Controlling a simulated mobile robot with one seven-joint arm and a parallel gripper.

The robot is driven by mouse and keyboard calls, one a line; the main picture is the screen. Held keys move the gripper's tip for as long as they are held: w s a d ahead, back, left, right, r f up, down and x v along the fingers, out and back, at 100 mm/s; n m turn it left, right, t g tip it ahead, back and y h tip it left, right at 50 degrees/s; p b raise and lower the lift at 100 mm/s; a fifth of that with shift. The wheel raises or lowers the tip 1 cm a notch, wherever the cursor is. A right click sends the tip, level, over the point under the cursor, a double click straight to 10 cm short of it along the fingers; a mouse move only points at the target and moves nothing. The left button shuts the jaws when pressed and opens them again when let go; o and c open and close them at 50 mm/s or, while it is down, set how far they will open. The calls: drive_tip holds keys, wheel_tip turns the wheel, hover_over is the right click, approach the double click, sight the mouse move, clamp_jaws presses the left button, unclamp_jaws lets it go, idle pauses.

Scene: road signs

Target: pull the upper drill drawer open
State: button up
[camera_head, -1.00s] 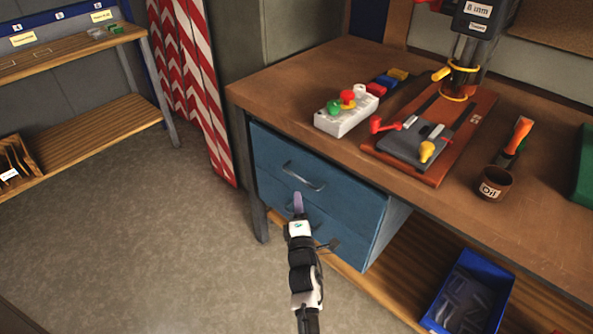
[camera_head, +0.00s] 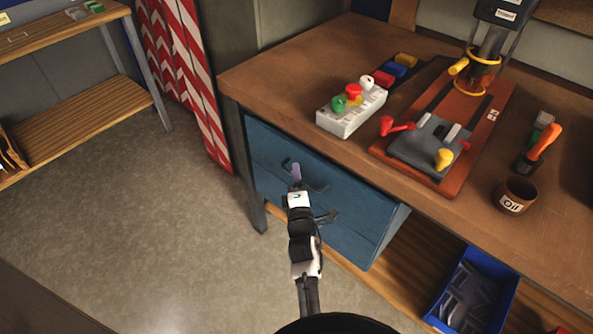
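The blue drawer unit (camera_head: 345,237) hangs under the left end of the wooden workbench. Its upper drawer (camera_head: 343,192) looks closed, with a dark bar handle (camera_head: 318,187) on its front. My gripper (camera_head: 296,174) is in front of the upper drawer, its purplish tip overlapping the left part of the handle in this view. I cannot tell whether it touches the handle or whether the fingers are apart. The lower handle (camera_head: 327,217) shows just right of my wrist.
The bench top (camera_head: 440,220) carries a white button box (camera_head: 350,110), a drill press base (camera_head: 445,135) and an oil pot (camera_head: 515,195). A blue bin (camera_head: 474,290) stands on the lower shelf. Open floor (camera_head: 150,230) lies to the left.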

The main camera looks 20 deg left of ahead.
drive_tip(key=shift+s, duration=0.1)
clamp_jaws()
drive_tip(key=shift+f+b, duration=0.1)
drive_tip(key=shift+b, duration=0.2)
